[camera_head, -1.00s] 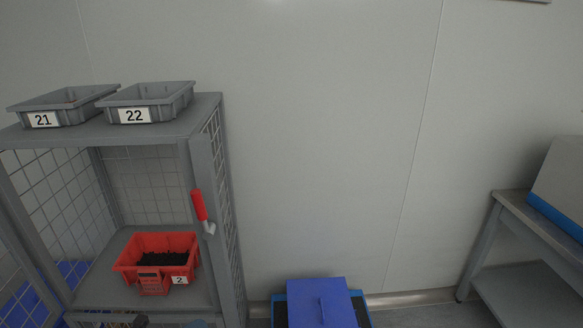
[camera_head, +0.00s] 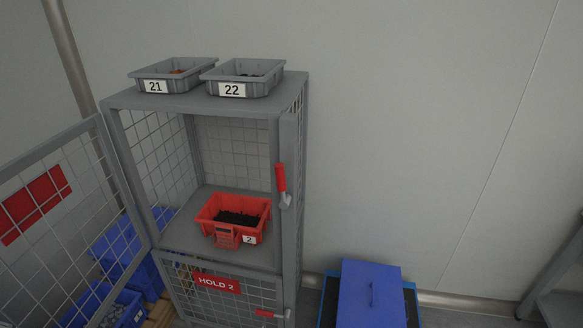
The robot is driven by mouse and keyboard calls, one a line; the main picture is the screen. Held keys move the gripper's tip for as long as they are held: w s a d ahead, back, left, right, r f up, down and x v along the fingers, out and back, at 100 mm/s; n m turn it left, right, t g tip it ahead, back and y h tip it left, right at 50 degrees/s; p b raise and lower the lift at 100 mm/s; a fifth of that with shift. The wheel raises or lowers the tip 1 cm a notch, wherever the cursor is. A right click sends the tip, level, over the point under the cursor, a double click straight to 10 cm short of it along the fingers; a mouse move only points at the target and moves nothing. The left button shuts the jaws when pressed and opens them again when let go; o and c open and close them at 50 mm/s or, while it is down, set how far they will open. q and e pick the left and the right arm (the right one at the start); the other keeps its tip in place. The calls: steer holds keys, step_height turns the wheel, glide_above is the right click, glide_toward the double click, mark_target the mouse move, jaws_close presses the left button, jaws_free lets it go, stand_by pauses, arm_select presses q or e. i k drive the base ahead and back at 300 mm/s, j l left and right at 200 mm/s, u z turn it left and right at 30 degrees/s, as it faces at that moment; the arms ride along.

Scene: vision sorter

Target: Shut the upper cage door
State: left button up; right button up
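The upper cage door (camera_head: 92,250) is a grey wire-mesh panel with a red label, and it stands swung wide open on the left side of the cage. The cage (camera_head: 291,190) is a grey frame with its upper compartment open at the front. A red-handled latch (camera_head: 282,186) is on the cage's right front post. A red bin (camera_head: 209,217) with dark contents and a label "2" sits on the shelf inside the upper compartment. Neither of my grippers shows in this view.
Grey bins labelled 21 (camera_head: 139,76) and 22 (camera_head: 271,87) stand on the cage top. A lower door (camera_head: 233,303) labelled "HOLD 2" looks shut. Blue bins (camera_head: 128,314) stand behind the open door. A blue-lidded box (camera_head: 371,293) is on the floor at right.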

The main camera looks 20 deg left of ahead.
mark_target(27, 204)
steer(key=k+l+u, duration=0.1)
steer(key=u, duration=0.65)
